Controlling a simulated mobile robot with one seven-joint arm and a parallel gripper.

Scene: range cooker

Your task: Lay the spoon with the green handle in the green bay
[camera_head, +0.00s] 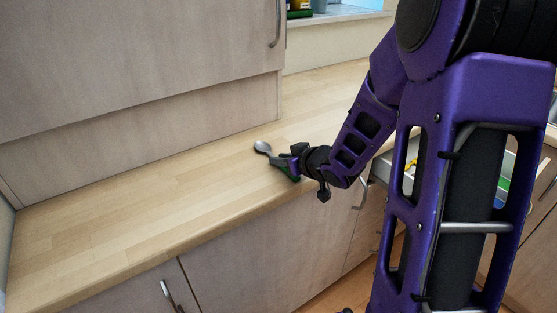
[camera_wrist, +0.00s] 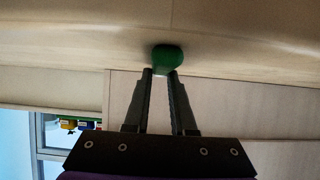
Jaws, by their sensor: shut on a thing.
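The spoon with the green handle (camera_head: 262,147) shows its grey bowl in the head view, over the wooden worktop. My gripper (camera_head: 286,166) is shut on the spoon's handle, close to the worktop's front edge. In the wrist view the green handle (camera_wrist: 167,56) sits at the tips of my gripper (camera_wrist: 160,72). I cannot tell whether the spoon still touches the worktop. A green patch (camera_head: 503,186) shows inside an open drawer at the right, seen through my arm. It may be the green bay; most of the drawer is hidden.
The open drawer (camera_head: 399,158) is below the worktop, with a yellow item inside. The worktop (camera_head: 120,208) is clear on the left. A tall cabinet (camera_head: 130,70) stands on its back part. Several items are on the window sill (camera_head: 340,13).

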